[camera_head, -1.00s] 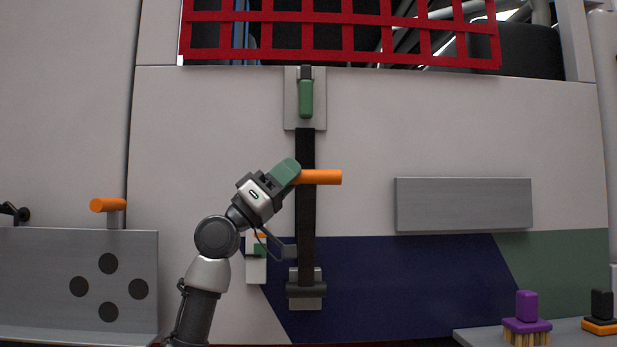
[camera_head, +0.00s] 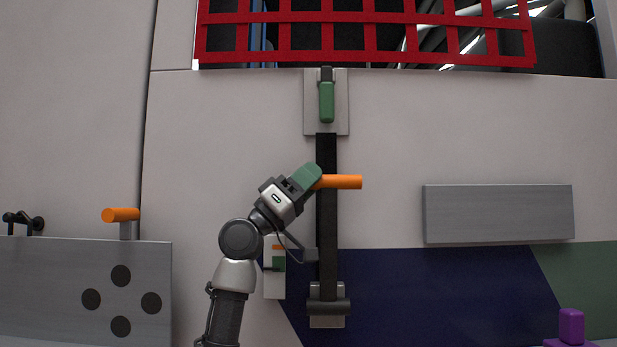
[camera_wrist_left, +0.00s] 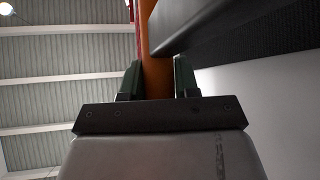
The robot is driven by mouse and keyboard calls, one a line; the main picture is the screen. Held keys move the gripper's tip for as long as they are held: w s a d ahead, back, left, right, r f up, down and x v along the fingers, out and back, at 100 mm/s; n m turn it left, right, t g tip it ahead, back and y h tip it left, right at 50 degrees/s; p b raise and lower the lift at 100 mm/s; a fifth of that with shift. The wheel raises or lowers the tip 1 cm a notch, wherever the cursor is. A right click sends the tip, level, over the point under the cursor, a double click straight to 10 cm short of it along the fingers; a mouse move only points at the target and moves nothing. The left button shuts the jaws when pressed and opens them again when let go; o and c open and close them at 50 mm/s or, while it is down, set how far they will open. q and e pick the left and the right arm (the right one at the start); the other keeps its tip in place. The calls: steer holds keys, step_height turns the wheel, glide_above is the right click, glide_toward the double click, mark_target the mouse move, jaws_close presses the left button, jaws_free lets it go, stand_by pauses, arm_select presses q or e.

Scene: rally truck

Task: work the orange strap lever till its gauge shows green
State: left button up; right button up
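The orange strap lever (camera_head: 345,182) sticks out to the right across the black strap (camera_head: 327,225), about mid-height on the truck's side panel. My left gripper (camera_head: 314,178) is at the lever's left part. In the left wrist view its dark green fingers (camera_wrist_left: 158,82) stand close on both sides of the orange bar (camera_wrist_left: 158,70) and appear shut on it. The gauge (camera_head: 274,285) is a small white plate left of the strap's lower end, with an orange mark and a green block; my forearm cable partly crosses it, and its reading is unclear. My right gripper is not in view.
A green handle (camera_head: 326,102) sits on the plate at the strap's top, under a red net (camera_head: 370,57). A grey box (camera_head: 498,214) is on the right. At the left, a grey panel (camera_head: 60,290) carries another orange handle (camera_head: 121,215). A purple brush (camera_head: 571,326) stands lower right.

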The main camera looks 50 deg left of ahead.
arm_select(q)
steer(key=shift+o, duration=1.1)
steer(key=shift+w+a+f, duration=0.1)
steer(key=shift+w+f, duration=0.25)
steer(key=shift+o, duration=1)
steer(key=shift+w+a+f, duration=0.1)
steer(key=shift+w+a, duration=0.1)
steer(key=shift+a, duration=0.1)
steer(key=shift+d, duration=0.1)
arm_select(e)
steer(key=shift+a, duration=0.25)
arm_select(q)
steer(key=shift+s, duration=0.15)
steer(key=shift+s+f, duration=0.15)
steer(key=b+v, duration=0.7)
steer(key=v, duration=0.3)
steer(key=shift+s, duration=0.2)
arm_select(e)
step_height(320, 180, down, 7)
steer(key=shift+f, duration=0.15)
